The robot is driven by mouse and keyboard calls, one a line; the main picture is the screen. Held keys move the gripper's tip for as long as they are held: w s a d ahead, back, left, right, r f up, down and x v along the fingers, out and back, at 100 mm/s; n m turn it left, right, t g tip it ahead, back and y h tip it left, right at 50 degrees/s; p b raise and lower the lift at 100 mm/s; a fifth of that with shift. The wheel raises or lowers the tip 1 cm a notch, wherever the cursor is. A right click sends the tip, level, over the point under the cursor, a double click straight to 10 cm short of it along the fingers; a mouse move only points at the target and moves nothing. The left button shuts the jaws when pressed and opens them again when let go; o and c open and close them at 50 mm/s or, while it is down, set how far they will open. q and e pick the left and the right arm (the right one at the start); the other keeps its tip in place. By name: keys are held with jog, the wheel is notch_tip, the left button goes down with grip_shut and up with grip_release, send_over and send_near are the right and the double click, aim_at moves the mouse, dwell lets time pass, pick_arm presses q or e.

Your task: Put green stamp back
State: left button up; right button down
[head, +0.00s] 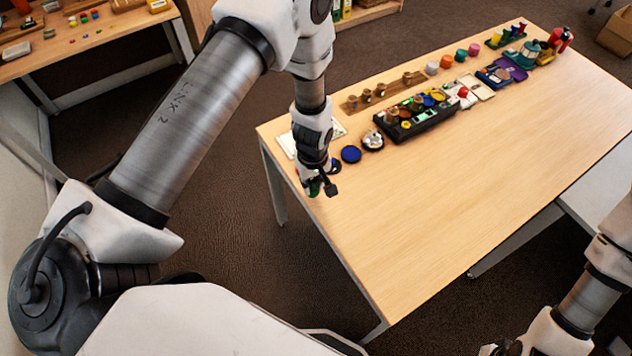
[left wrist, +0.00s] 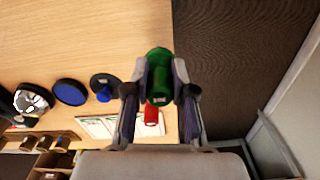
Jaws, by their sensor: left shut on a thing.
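My left gripper (head: 322,190) is shut on the green stamp (head: 314,187) near the left front edge of the table. In the left wrist view the green stamp (left wrist: 160,78) sits between the two fingers of the left gripper (left wrist: 160,92). Its lower side and what lies under it are partly hidden. A small red thing (left wrist: 151,114) shows just beyond it, over a white sheet or booklet. I cannot tell from these frames which spot belongs to the stamp. Only links of my right arm show at the lower right; its gripper is out of frame.
A blue disc (head: 351,154) and a black disc with a blue knob (left wrist: 104,86) lie near the gripper. A black tray (head: 410,134) with several coloured pieces and a row of small items stand along the back. The table's (head: 430,210) front half is clear.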

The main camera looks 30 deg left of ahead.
aim_at(315, 179)
pick_arm(q)
jog(key=w, duration=0.2)
jog(key=w+a+p, duration=0.1)
jog(key=shift+w+a, duration=0.2)
jog(key=shift+w, duration=0.15)
notch_tip(315, 179, down, 4)
jog(key=shift+d+r+p, duration=0.1)
jog(key=shift+r+p, duration=0.15)
jog(key=shift+p, duration=0.5)
jog(key=shift+f, duration=0.1)
jog(key=shift+f, duration=0.15)
jog(key=o, duration=0.9)
